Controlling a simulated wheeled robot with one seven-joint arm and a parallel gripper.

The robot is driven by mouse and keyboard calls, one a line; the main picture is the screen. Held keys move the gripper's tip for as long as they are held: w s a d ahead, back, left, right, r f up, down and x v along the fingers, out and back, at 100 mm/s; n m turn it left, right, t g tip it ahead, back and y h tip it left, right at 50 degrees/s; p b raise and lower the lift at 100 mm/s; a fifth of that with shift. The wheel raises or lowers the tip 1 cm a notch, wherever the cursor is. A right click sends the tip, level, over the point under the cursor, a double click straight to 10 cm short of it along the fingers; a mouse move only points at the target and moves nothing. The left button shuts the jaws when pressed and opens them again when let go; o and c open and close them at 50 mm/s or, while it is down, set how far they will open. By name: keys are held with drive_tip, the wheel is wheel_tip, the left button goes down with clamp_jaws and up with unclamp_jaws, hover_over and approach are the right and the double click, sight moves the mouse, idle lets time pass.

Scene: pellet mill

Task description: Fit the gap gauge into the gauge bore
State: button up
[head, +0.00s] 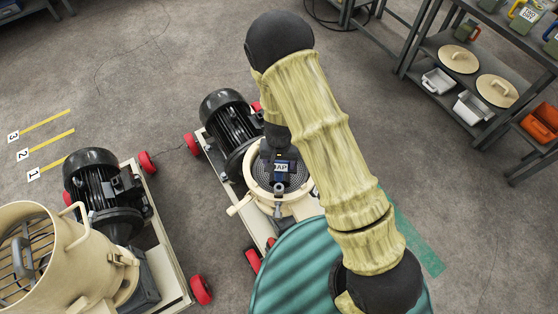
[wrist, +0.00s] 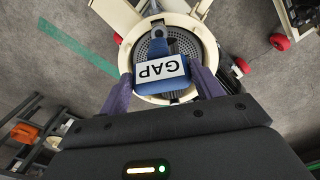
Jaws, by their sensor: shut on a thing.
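The gap gauge (wrist: 160,70) is a blue block with a white label reading GAP. My gripper (wrist: 163,84) is shut on it, one finger on each side, in the wrist view. In the head view the gauge (head: 282,168) shows small below my wrist, over the perforated die plate of the middle pellet mill (head: 262,188). The plate (wrist: 184,44) also shows behind the gauge in the wrist view. The gauge bore cannot be made out; the gauge and my gripper cover part of the plate. I cannot tell whether the gauge touches the plate.
A second mill with a cream hopper (head: 88,255) stands at the left. A teal ribbed drum (head: 300,270) is close in front, under my arm. Shelves (head: 455,95) with lids and bins stand at the upper right. The floor at the upper left is mostly clear.

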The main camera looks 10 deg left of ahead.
sight(279, 168)
drive_tip(key=shift+f+b, duration=1.55)
drive_tip(key=shift+f, duration=0.55)
drive_tip(key=shift+s+a, duration=0.1)
drive_tip(key=shift+s, duration=0.1)
drive_tip(key=shift+w+f, duration=0.1)
drive_tip(key=shift+w, duration=0.1)
drive_tip(key=shift+f+b, duration=1.15)
drive_tip(key=shift+f, duration=0.45)
idle(2.5)
